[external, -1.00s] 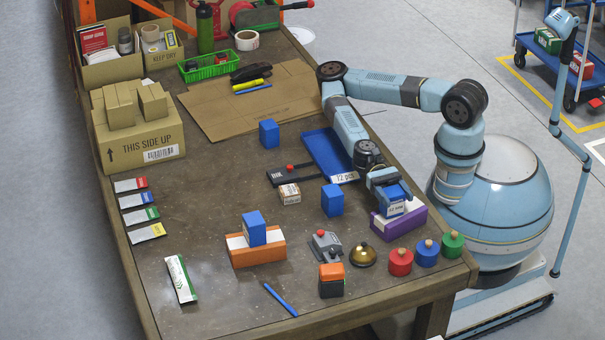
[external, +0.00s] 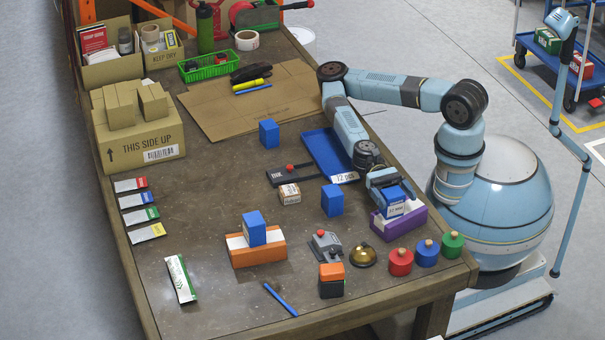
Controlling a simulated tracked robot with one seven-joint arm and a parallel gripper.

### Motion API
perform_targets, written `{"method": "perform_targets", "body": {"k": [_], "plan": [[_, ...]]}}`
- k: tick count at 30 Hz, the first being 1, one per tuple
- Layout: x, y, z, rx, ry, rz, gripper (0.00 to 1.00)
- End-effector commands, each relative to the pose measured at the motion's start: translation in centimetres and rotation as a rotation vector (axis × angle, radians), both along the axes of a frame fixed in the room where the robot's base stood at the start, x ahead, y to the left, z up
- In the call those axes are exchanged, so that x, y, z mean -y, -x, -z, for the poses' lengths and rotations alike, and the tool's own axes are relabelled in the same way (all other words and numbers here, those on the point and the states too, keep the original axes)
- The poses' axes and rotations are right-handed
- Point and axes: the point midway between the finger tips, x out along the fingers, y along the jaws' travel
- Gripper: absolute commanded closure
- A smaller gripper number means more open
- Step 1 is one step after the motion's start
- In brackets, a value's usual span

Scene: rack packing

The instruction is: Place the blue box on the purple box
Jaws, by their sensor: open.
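The purple box (external: 404,228) with a white top lies on the table's right part, near my base. A blue box (external: 393,207) with a white label sits on top of it. My gripper (external: 391,190) is open right at this blue box, its fingers beside the box's upper part. Other plain blue boxes stand elsewhere: one (external: 332,200) left of my gripper, one (external: 269,134) farther back, and one (external: 254,229) on an orange box (external: 258,252). Whether the fingers touch the labelled box is hard to tell.
A blue tray (external: 322,150) lies behind my gripper. A brass bell (external: 362,255), a grey device with a red knob (external: 325,245) and red, blue and green knobbed pieces (external: 427,254) stand in front.

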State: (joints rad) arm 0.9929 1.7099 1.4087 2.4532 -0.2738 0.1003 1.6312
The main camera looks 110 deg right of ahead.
Motion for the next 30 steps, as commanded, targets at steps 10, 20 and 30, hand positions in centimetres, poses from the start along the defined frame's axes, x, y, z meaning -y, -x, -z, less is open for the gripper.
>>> {"method": "perform_targets", "body": {"k": [10,20,30], "plan": [[4.2,-0.1,0.0,-0.001,0.001,0.005,0.07],[9.0,-0.1,0.0,-0.001,0.0,0.005,0.07],[11.6,0.0,0.0,0.0,0.0,0.001,0.07]]}}
